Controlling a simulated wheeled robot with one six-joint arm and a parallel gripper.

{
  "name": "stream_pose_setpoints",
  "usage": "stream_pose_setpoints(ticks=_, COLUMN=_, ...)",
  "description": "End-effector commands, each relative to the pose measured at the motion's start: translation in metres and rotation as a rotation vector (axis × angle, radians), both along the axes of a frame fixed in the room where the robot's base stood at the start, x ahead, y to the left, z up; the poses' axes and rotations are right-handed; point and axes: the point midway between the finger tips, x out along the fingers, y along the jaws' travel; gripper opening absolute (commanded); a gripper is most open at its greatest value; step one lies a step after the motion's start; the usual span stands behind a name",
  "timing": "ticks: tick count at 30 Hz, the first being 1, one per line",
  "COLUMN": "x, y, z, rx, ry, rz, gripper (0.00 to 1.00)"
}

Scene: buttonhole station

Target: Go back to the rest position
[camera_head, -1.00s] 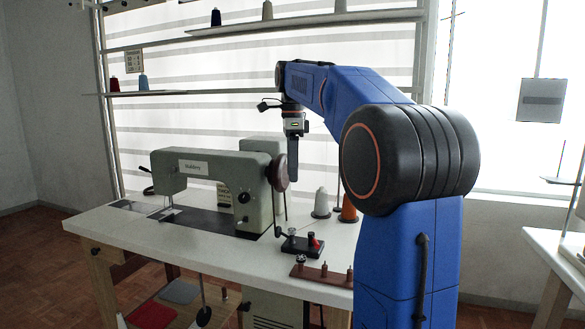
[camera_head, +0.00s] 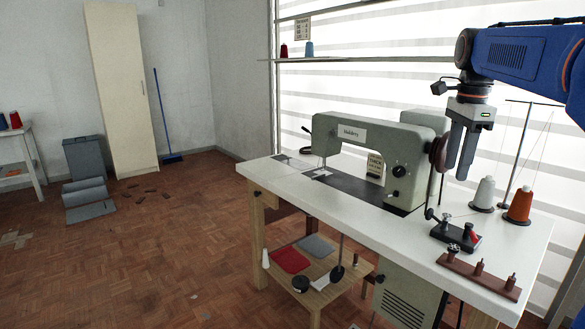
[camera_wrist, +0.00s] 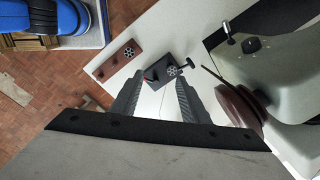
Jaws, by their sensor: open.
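My gripper (camera_head: 463,158) points down above the right part of the white table (camera_head: 285,178), behind and above a small black bobbin winder (camera_head: 455,236). Its two fingers are apart with nothing between them. In the wrist view my gripper (camera_wrist: 158,98) also shows open and empty, with the black winder (camera_wrist: 168,72) beyond the fingertips. The green-grey sewing machine (camera_head: 372,150) stands just left of my gripper; its dark handwheel (camera_head: 440,152) is close beside the fingers. The handwheel also shows at the right in the wrist view (camera_wrist: 240,105).
A white cone (camera_head: 484,192) and an orange cone (camera_head: 520,203) stand right of the gripper by a thin thread stand (camera_head: 512,160). A brown peg block (camera_head: 478,275) lies at the table's front right. The floor (camera_head: 150,260) on the left is mostly open.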

Motion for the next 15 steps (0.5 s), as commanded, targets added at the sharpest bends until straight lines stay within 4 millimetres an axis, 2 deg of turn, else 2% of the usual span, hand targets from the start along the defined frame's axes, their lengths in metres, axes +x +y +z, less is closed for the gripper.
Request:
stream_pose_setpoints(ticks=1, x=-0.014, y=0.010, z=-0.006, rx=-0.008, ry=-0.014, rz=0.075, gripper=0.41)
stream_pose_setpoints(ticks=8, x=-0.069, y=0.046, z=-0.046, rx=-0.062, ry=-0.078, rz=0.439, gripper=0.41)
stream_pose_setpoints(ticks=15, x=-0.128, y=0.076, z=-0.100, rx=-0.137, ry=-0.139, rz=0.816, gripper=0.41)
